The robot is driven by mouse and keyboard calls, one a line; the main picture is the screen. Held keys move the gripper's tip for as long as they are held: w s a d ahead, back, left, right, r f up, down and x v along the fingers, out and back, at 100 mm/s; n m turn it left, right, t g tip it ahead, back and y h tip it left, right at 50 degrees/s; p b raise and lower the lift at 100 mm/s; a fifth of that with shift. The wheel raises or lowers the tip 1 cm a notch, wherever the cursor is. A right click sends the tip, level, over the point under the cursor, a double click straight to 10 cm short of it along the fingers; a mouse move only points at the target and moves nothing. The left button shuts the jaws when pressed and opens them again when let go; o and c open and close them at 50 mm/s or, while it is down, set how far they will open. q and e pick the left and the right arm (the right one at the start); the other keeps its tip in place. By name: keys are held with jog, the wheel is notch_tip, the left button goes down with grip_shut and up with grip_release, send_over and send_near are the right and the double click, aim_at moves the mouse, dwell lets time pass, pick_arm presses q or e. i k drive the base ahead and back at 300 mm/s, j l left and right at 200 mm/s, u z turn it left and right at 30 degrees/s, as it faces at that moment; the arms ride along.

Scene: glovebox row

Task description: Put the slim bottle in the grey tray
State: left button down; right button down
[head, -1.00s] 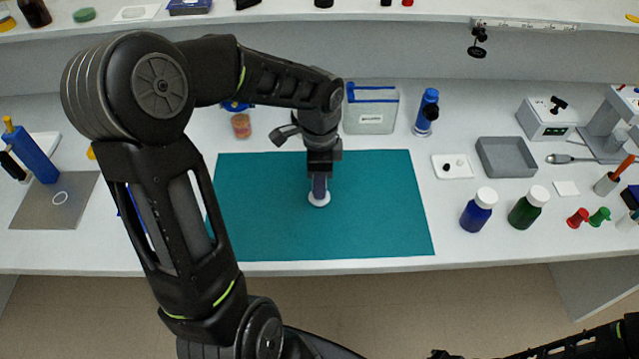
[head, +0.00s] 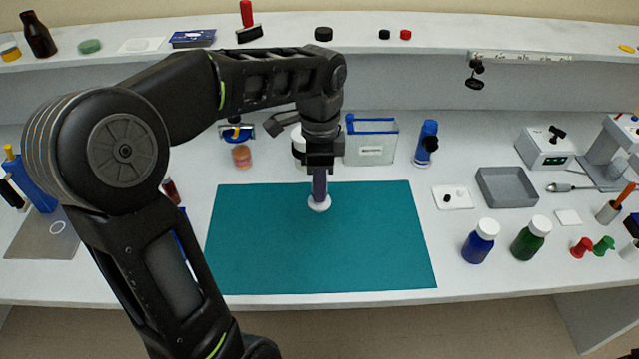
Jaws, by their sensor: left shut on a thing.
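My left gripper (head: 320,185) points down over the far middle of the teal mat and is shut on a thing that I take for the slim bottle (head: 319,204). Only a white rounded part of it shows below the fingers; the rest is hidden by the gripper. It appears held above the mat. The grey tray (head: 507,187) is a shallow, empty, rectangular tray on the bench, right of the mat and well to the right of my left gripper. My right gripper is not in view.
The teal mat (head: 320,255) is otherwise clear. A blue bottle (head: 480,240) and a green bottle (head: 530,238) stand in front of the tray. A clear bin (head: 371,142) and blue device (head: 426,143) stand behind.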

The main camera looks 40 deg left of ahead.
aim_at(506, 187)
jog(key=i+l, duration=0.2)
jog(key=l, duration=0.15)
jog(key=i+l, duration=0.2)
jog(key=l, duration=0.2)
jog(key=i+l, duration=0.45)
jog(key=l, duration=0.3)
jog(key=i+l, duration=0.2)
jog(key=l, duration=0.15)
